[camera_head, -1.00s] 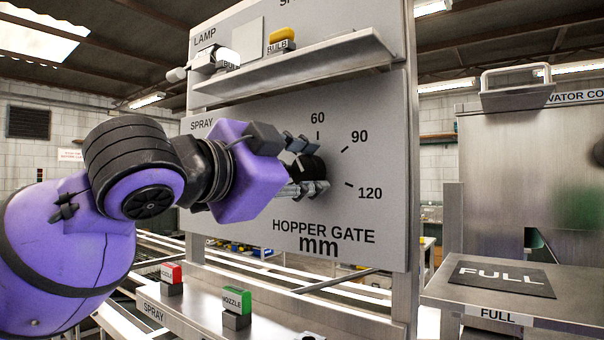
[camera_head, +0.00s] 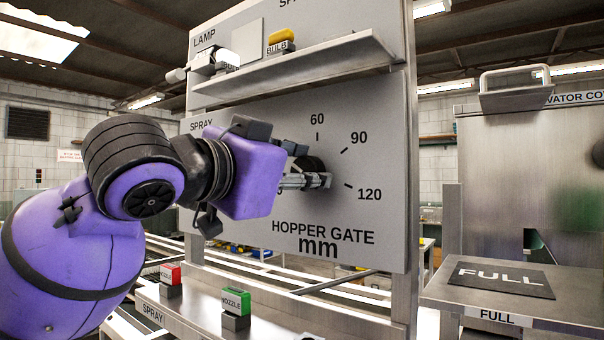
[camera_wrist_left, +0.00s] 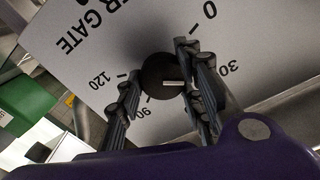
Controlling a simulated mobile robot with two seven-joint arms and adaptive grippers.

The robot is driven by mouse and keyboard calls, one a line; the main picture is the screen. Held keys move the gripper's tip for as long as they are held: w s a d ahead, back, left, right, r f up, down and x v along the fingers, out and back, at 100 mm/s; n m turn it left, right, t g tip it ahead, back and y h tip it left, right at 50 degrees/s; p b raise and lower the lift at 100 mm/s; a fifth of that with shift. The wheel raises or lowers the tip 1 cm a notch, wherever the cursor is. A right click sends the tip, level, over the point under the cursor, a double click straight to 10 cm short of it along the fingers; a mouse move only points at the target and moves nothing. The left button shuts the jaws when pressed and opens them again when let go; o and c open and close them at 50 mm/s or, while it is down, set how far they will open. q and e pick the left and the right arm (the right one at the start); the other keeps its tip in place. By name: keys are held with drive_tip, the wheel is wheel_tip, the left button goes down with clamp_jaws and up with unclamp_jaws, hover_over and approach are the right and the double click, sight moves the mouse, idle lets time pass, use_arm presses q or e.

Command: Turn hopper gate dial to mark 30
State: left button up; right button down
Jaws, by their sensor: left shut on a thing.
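The hopper gate dial (camera_head: 311,164) is a round black knob on the grey panel, with marks 60, 90 and 120 readable in the head view. My left gripper (camera_head: 310,172) is shut on it, one finger on each side. In the left wrist view, the dial (camera_wrist_left: 160,72) sits between the fingers of my left gripper (camera_wrist_left: 160,62). Its white pointer line points right, to the side where the 30 label (camera_wrist_left: 223,68) stands. A finger covers the space between pointer and scale, so exact alignment is hidden. My right gripper is out of view.
A shelf (camera_head: 300,68) with a yellow bulb block (camera_head: 281,37) juts out above the dial. Below, a ledge holds a red block (camera_head: 170,273) and a green nozzle block (camera_head: 236,300). A steel table (camera_head: 440,290) with a FULL plate (camera_head: 502,280) stands right.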

use_arm(q)
drive_tip(key=shift+d+f, duration=0.15)
drive_tip(key=shift+f, duration=0.05)
drive_tip(key=o, duration=1.1)
drive_tip(key=shift+r, duration=0.15)
drive_tip(key=shift+s, duration=0.1)
drive_tip(key=v, duration=1.2)
